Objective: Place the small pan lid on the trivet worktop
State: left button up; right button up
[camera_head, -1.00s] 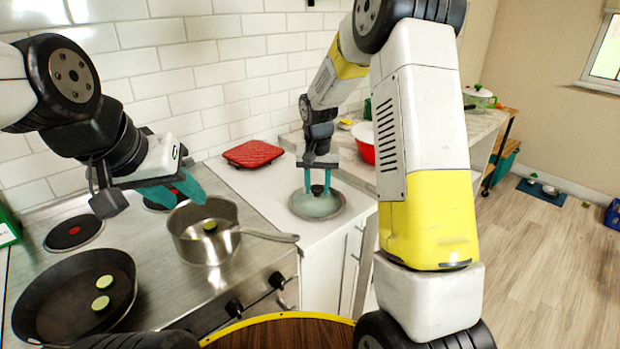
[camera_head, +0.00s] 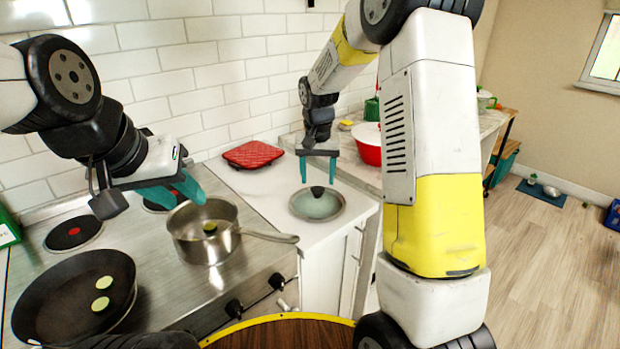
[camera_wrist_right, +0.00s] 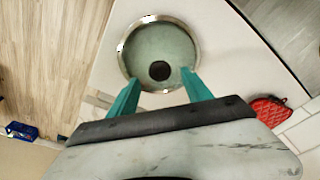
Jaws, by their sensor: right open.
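The small pan lid (camera_head: 317,204) is a round glass lid with a metal rim and a dark knob. It lies flat on the white worktop (camera_head: 262,192), right of the stove. It also shows in the right wrist view (camera_wrist_right: 160,58). My right gripper (camera_head: 318,181) is open and empty just above the lid's knob, with its teal fingers apart. My left gripper (camera_head: 185,190) hangs over the stove near the saucepan; its fingers overlap in the view, so its opening is unclear. A red quilted trivet or pad (camera_head: 253,154) lies on the worktop behind the lid, by the tiled wall.
A saucepan (camera_head: 205,245) with a green slice inside and a frying pan (camera_head: 70,310) with two slices stand on the stove. A red bowl (camera_head: 368,152) stands on the counter at the right. Bare worktop lies between pad and lid.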

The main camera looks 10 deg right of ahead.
aim_at(317, 194)
notch_tip(317, 194, up, 7)
jog(key=s, duration=0.1)
jog(key=s+d+r+n+t+y, duration=0.1)
jog(key=s+r, duration=0.3)
jog(key=s, duration=0.3)
jog(key=s+d+r+t+y, duration=0.1)
jog(key=s+r, duration=0.4)
jog(key=s, duration=0.2)
jog(key=s+n+t, duration=0.1)
jog(key=s+t, duration=0.1)
jog(key=s, duration=1.1)
jog(key=shift+f+n+y, duration=0.3)
jog(key=shift+f+n, duration=0.1)
jog(key=shift+s+a, duration=0.1)
jog(key=shift+s, duration=0.1)
jog(key=shift+c, duration=0.5)
